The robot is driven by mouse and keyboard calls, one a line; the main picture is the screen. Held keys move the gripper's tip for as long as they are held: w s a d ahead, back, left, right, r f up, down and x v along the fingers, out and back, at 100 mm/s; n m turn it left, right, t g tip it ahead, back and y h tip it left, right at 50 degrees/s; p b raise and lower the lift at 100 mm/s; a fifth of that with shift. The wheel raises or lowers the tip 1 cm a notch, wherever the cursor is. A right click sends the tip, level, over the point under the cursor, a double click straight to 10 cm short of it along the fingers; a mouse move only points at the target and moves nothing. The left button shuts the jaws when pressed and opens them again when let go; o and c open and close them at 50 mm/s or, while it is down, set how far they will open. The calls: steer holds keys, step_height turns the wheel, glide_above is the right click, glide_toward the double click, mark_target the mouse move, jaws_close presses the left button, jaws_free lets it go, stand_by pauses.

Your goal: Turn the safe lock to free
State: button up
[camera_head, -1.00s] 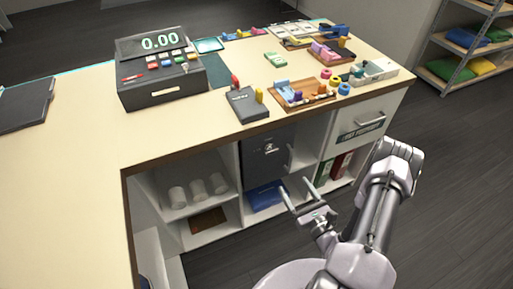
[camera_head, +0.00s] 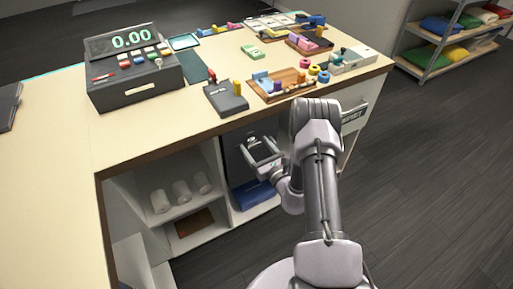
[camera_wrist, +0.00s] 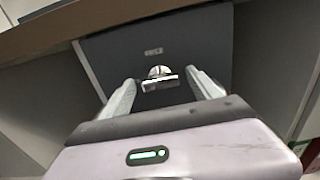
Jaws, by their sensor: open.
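The safe (camera_head: 236,160) is a dark grey box in the shelf bay under the counter. It also shows in the wrist view (camera_wrist: 200,60), with a small pale label near its top. The lock (camera_wrist: 159,78) is a small shiny metal knob with a flat bar on the safe's front. My gripper (camera_head: 262,150) is in front of the safe door. In the wrist view my gripper (camera_wrist: 163,92) is open, with one finger on each side of the lock and none seen touching it. How the lock's marks read is too small to tell.
The wooden counter edge (camera_wrist: 60,22) runs just above the safe. A blue item (camera_head: 254,194) lies in the bay below it. White rolls (camera_head: 180,194) stand on the shelf to the left. A cash register (camera_head: 135,75) and several small items are on the countertop.

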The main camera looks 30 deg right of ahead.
steer(key=c, duration=1.4)
steer(key=shift+m, duration=0.3)
steer(key=m+p, duration=0.1)
steer(key=m, duration=0.2)
steer(key=shift+m, duration=0.4)
steer(key=m+p, duration=0.1)
steer(key=m, duration=0.3)
steer(key=shift+m, duration=0.3)
steer(key=m+p, duration=0.1)
steer(key=m, duration=0.3)
steer(key=shift+d+f, duration=0.1)
steer(key=shift+m, duration=2.4)
